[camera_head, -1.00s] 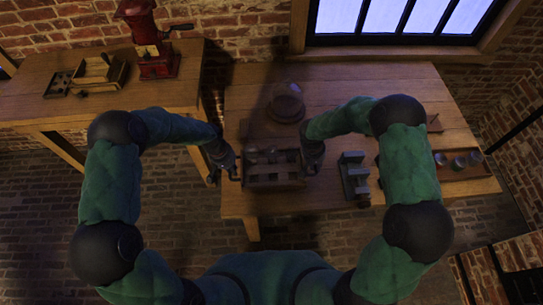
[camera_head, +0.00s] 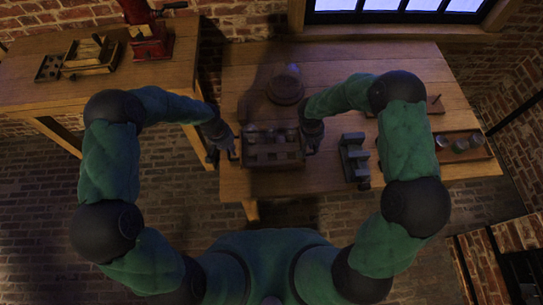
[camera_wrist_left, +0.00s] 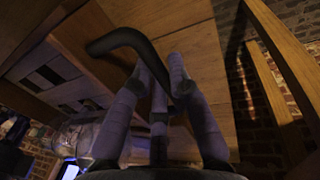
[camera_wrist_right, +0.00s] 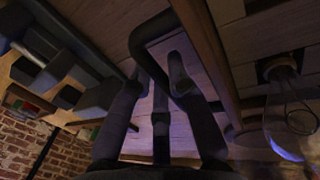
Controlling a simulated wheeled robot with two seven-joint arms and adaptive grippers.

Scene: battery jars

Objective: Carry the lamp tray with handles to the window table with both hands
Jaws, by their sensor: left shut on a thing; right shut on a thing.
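The lamp tray (camera_head: 273,160) is a brown wooden box with compartments, with several lamps partly visible in it. It is over the front left part of the wooden window table (camera_head: 420,75); I cannot tell whether it touches the top. My left gripper (camera_head: 232,150) is shut on its left handle, a black bent bar (camera_wrist_left: 118,37) in the left wrist view. My right gripper (camera_head: 312,140) is shut on its right handle, a dark bar (camera_wrist_right: 150,35) in the right wrist view. A glass bulb (camera_wrist_right: 287,110) also shows there.
A glass dome (camera_head: 286,84) stands just behind the tray. A grey stepped block (camera_head: 354,160) stands to its right. A tray with small jars (camera_head: 460,147) is at the far right. A side table with a red grinder (camera_head: 148,35) is at the left.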

